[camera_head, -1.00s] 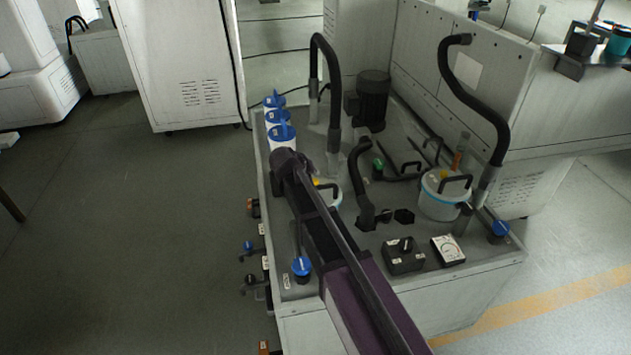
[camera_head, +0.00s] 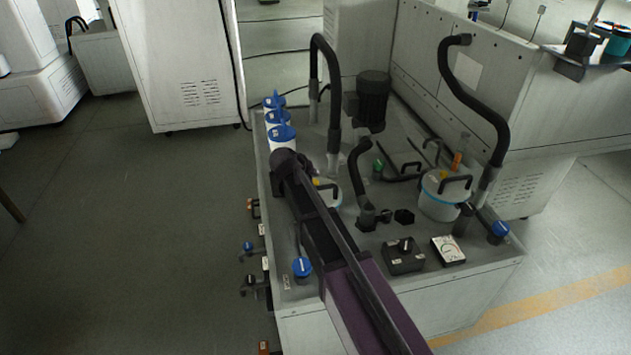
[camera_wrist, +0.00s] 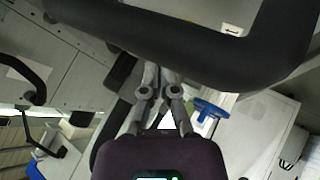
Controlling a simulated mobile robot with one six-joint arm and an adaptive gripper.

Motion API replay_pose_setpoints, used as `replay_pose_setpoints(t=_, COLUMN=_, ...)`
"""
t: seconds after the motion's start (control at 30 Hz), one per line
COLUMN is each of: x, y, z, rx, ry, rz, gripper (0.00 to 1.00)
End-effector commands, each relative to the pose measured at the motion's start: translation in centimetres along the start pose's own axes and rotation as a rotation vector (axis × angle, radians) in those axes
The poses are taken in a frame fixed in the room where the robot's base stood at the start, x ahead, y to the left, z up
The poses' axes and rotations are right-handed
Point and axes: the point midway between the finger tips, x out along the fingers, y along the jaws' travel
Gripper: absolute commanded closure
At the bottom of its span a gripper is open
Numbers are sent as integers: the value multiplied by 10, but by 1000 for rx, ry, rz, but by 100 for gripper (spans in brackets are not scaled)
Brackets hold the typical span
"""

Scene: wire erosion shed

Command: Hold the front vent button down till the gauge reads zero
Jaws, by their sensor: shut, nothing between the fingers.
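Two white canisters have yellow buttons on their lids: one (camera_head: 440,205) with a blue band at the right, its yellow button (camera_head: 443,175) beside a black handle, and one (camera_head: 331,198) partly hidden behind my arm, its yellow button (camera_head: 317,182) just showing. I cannot tell which button is the front vent. A small white dial meter (camera_head: 447,250) lies at the front right; its reading is too small to tell. My gripper (camera_wrist: 163,75) is shut and empty in the wrist view, below a thick black bar. My arm hides it in the head view; contact with a button cannot be told.
Tall black hoses (camera_head: 328,75) and (camera_head: 475,95) rise around the canisters. A black motor (camera_head: 371,100) stands behind. A dark switch box (camera_head: 404,256) sits beside the meter. The floor at left is clear.

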Motion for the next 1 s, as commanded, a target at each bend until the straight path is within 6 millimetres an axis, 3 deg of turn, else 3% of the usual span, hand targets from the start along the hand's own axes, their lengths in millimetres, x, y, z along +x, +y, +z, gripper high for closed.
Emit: replay_pose_setpoints(t=1.0, x=7, y=-4, z=6, rx=0, ry=0, rz=0, gripper=100)
